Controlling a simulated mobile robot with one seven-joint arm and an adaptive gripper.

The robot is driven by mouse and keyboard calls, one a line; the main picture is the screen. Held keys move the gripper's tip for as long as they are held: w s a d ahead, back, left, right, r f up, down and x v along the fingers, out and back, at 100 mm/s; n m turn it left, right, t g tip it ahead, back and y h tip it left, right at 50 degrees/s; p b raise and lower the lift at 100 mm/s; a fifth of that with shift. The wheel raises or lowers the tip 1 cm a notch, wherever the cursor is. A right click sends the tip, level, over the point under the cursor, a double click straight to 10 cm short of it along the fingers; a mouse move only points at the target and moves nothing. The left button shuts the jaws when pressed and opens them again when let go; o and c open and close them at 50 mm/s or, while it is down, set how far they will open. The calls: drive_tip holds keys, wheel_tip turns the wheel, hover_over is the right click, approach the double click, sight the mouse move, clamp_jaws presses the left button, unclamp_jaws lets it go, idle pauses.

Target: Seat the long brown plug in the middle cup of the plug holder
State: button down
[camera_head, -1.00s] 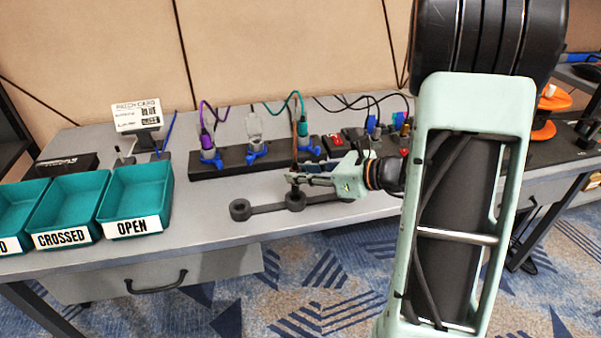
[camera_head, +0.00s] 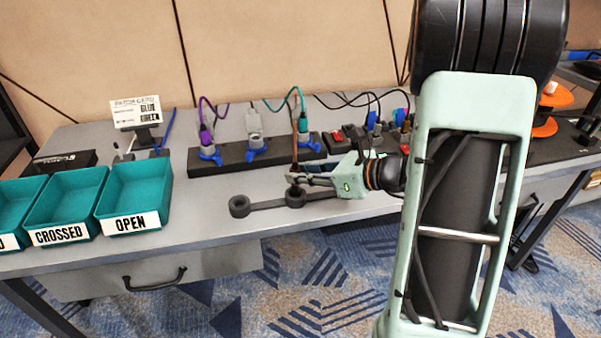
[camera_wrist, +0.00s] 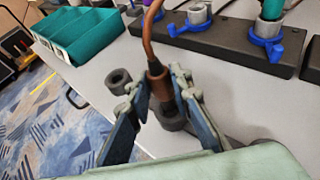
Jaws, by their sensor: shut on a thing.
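The long brown plug (camera_wrist: 157,84) stands roughly upright between the fingers of my gripper (camera_wrist: 160,92) in the wrist view, with its brown cable rising from the top. My gripper (camera_head: 293,175) is shut on it. The plug's lower end is at the mouth of the middle cup (camera_wrist: 172,117) of the dark plug holder (camera_head: 266,207). I cannot tell how deep it sits. The middle cup also shows in the head view (camera_head: 295,198), just below the fingers. The holder's left end cup (camera_head: 239,206) is empty. The holder's right end is hidden by my gripper.
A black socket strip (camera_head: 230,160) with blue clamps and upright plugs stands behind the holder. Teal trays (camera_head: 135,195) are at the left. A label stand (camera_head: 136,112) and a black box (camera_head: 66,162) are behind them.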

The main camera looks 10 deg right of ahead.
drive_tip(key=shift+f, duration=0.15)
drive_tip(key=shift+f+b, duration=0.35)
drive_tip(key=shift+b, duration=0.05)
drive_tip(key=shift+f, duration=0.1)
drive_tip(key=shift+f+b, duration=0.5)
drive_tip(key=shift+f, duration=0.2)
idle(0.6)
drive_tip(key=shift+f+b, duration=0.25)
drive_tip(key=shift+b, duration=0.15)
drive_tip(key=c, duration=1.7)
unclamp_jaws()
drive_tip(key=shift+o, duration=0.2)
